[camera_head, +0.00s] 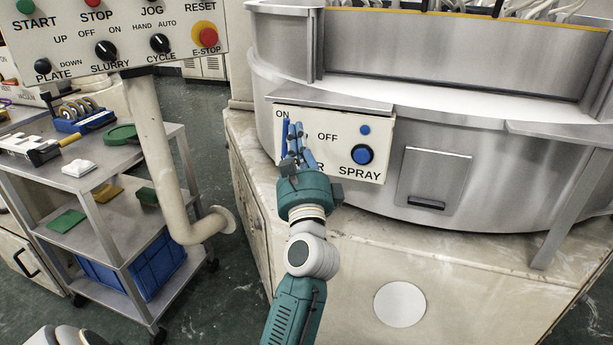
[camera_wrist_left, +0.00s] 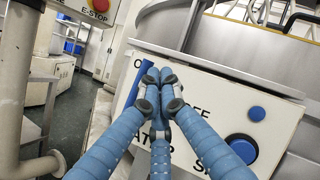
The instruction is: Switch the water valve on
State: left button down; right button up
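The spray panel (camera_head: 335,135) is a white plate with ON, OFF and SPRAY lettering on the front of the machine. A blue lever (camera_head: 284,138), which looks like the water valve handle, stands roughly upright near ON. It also shows in the left wrist view (camera_wrist_left: 125,88), just left of the fingers. My left gripper (camera_head: 294,135) is in front of the panel's left part, its blue fingers drawn together. It also shows in the left wrist view (camera_wrist_left: 158,78). The fingers look empty and beside the lever; contact cannot be told. They hide the valve's middle and part of its label.
A blue spray knob (camera_head: 362,154) and a small blue button (camera_head: 364,129) are right of the fingers. A control box (camera_head: 130,45) on a bent post (camera_head: 160,150) stands left. A cart (camera_head: 95,183) with tools is farther left. A metal rim (camera_head: 430,112) overhangs the panel.

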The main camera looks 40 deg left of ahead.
pick_arm(q)
jog(key=shift+r, duration=0.15)
dwell(0.4)
notch_tip(320, 180, up, 10)
dwell(0.4)
dwell(0.4)
